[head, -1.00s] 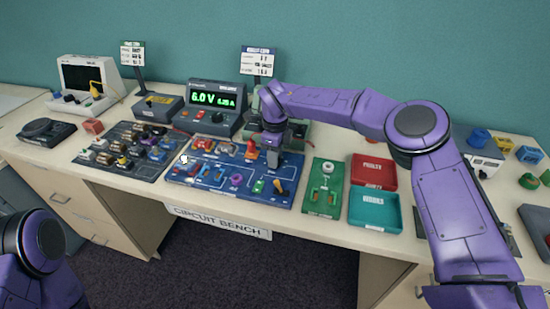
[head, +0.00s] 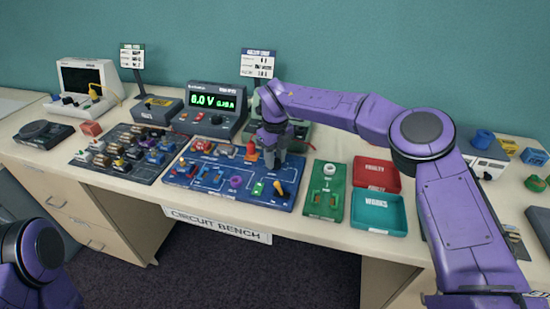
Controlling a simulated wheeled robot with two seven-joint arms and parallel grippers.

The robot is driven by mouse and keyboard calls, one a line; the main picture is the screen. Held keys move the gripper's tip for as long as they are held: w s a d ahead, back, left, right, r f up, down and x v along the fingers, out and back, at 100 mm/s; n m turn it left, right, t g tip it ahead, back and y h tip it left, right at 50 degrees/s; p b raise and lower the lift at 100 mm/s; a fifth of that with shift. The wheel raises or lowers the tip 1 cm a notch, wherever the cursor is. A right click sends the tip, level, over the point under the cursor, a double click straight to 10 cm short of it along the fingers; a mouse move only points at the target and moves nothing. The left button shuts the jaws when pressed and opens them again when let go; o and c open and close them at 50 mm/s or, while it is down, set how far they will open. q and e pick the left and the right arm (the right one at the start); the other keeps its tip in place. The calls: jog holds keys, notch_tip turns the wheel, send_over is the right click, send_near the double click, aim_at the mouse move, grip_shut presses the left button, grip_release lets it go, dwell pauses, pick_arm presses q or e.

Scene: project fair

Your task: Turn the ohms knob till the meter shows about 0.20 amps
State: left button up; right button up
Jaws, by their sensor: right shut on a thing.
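The meter display (head: 213,101) on the grey power unit reads 6.0 V in large green digits. The smaller amps figure beside it is blurred and looks like 0.18 or 0.19 A. The blue circuit board (head: 220,188) lies in front of it. My right gripper (head: 271,158) points down at the board's back right corner and is shut on the ohms knob, which the fingers hide. My left gripper is out of view; only part of my left arm shows at the lower left.
A red lever piece (head: 251,149) stands just left of my right gripper. A green board (head: 325,195), a red tray (head: 376,172) and a teal tray (head: 377,213) lie to the right. A dark board (head: 115,165) with several parts lies left.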

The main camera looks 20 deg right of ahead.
jog(key=shift+s+f, duration=0.1)
jog(key=shift+f, duration=0.15)
jog(key=o, duration=1)
jog(key=shift+o, duration=0.2)
jog(key=shift+w, duration=0.2)
notch_tip(320, 180, up, 11)
jog(key=shift+f+b, duration=0.2)
jog(key=shift+b, duration=0.2)
